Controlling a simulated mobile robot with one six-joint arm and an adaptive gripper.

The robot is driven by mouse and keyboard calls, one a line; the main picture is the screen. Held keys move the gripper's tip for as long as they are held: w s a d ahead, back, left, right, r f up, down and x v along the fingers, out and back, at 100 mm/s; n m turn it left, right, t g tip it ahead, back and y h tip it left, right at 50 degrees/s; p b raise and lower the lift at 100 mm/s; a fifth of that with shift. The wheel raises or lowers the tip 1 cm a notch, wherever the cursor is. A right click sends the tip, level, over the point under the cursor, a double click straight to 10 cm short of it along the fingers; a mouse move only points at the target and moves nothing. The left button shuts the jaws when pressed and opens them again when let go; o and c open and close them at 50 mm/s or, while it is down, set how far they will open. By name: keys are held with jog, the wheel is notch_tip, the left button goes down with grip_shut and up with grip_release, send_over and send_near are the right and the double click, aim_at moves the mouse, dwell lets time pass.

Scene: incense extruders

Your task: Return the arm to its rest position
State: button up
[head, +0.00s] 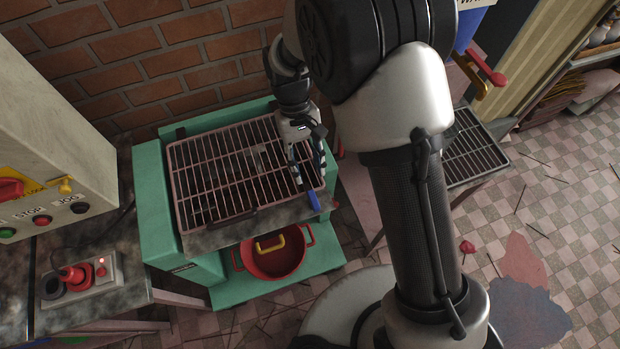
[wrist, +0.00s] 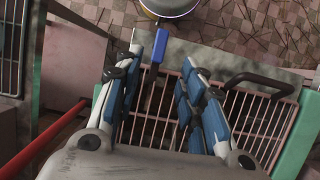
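My gripper (head: 309,176) is over the right front part of a barred rack on the green machine. Its two blue-padded fingers stand apart with nothing between them, as the wrist view also shows (wrist: 172,68). The rack (head: 205,165) lies flat on the machine; its bars and dark handle show below the fingers in the wrist view (wrist: 262,112). A small blue piece (head: 313,200) is at the machine's front edge, close to the fingertips. It also shows beside the left finger in the wrist view (wrist: 154,74). Whether it touches the finger is unclear.
A red pot (head: 274,262) stands on the machine's lower shelf. A control box (head: 45,160) and a red switch unit (head: 80,278) are at left. A brick wall (head: 150,60) is behind. A second rack (head: 472,150) is at right, with open tiled floor beyond.

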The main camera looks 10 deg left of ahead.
jog(key=shift+v, duration=0.8)
jog(key=s+d+r+m+t+y+b, duration=0.1)
jog(key=s+d+r+m+t+y, duration=0.15)
jog(key=d+r, duration=1.15)
jog(key=s+d+r+m+t, duration=0.2)
jog(key=s+d+r, duration=0.1)
jog(key=s+d, duration=0.1)
jog(key=s+d+r+m+t+b, duration=0.1)
jog(key=s+d+r+m+t, duration=0.1)
jog(key=s+d, duration=0.3)
jog(key=shift+s+r+t, duration=0.75)
jog(key=shift+s+t, duration=0.1)
jog(key=shift+s, duration=0.2)
